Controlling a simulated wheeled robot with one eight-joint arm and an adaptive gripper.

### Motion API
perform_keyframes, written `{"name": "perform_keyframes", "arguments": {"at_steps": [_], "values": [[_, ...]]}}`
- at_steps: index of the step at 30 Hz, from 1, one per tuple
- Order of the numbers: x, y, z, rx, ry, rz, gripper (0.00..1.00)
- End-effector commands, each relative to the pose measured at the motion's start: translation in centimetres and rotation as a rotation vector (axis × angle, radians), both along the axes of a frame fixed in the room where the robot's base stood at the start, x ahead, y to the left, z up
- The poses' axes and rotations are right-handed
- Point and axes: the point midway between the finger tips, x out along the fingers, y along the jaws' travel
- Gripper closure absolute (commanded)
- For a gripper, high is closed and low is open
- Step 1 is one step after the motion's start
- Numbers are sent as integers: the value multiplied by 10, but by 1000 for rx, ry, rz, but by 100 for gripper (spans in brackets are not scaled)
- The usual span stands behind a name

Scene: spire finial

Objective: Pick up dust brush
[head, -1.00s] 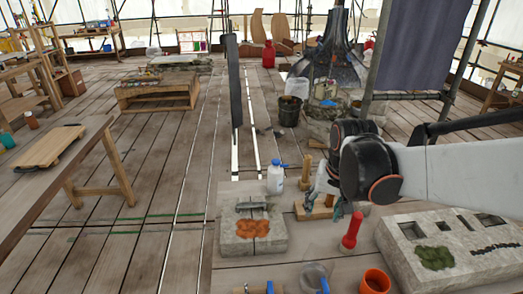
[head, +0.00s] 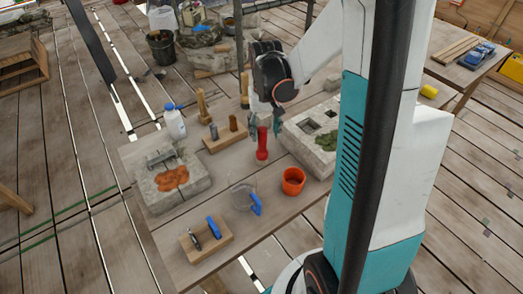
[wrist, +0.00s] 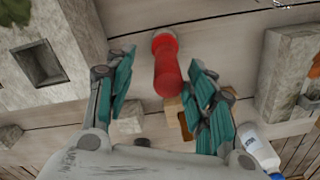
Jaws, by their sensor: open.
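My gripper (head: 264,122) is open, pointing down over the worktable. In the wrist view its two teal fingers (wrist: 162,66) stand either side of a red upright object (wrist: 168,72) with a rounded end, and nothing is held. The red object (head: 262,143) also shows in the head view, just below the fingers; contact cannot be told. No thing is clearly recognisable as the dust brush. Wooden-handled upright tools (head: 202,106) stand at the back of the table, too small to identify.
A stone block with sockets (head: 318,128) is right of my gripper, and a slab (head: 190,190) is at left. A white bottle (head: 175,122), a wooden block (head: 225,139), an orange cup (head: 293,181), a clear item with a blue part (head: 243,197) and a small tool block (head: 207,240) crowd the table.

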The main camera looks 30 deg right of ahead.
Motion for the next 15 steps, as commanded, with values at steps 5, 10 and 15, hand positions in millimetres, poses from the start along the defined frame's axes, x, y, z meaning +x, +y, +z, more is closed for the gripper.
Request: {"name": "perform_keyframes", "arguments": {"at_steps": [5, 10, 15], "values": [[0, 0, -18, 0, 0, 0, 50], [1, 2, -26, 0, 0, 1, 50], [3, 7, -48, 0, 0, 1, 50]]}}
